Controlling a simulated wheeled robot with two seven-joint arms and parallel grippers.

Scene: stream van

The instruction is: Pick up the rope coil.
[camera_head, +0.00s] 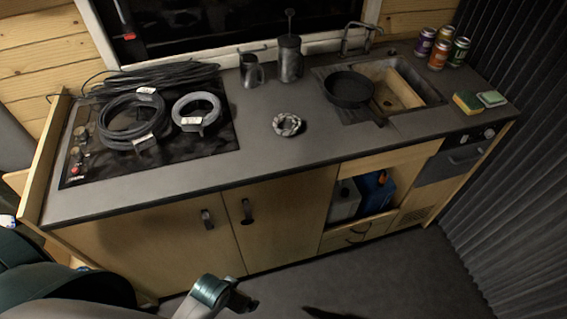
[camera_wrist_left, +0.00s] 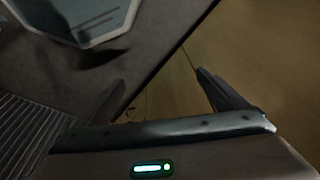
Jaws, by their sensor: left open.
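The rope coil (camera_head: 287,124) is a small, pale, speckled ring lying flat on the dark countertop (camera_head: 262,160), about mid-counter and left of the sink. Nothing covers it and no gripper touches it. My left arm comes in low at the bottom of the head view, in front of the cabinets, well below and apart from the coil. In the left wrist view my left gripper (camera_wrist_left: 160,80) has its two fingers spread with nothing between them. The coil does not show in that view. I make out no right gripper.
Left of the coil, black cable coils (camera_head: 130,122) and a grey hose coil (camera_head: 198,112) lie on the cooktop (camera_head: 75,150). Behind stand a mug (camera_head: 251,72) and a press pot (camera_head: 290,62). A pan (camera_head: 349,88) sits at the sink (camera_head: 425,92). The counter before the coil is clear.

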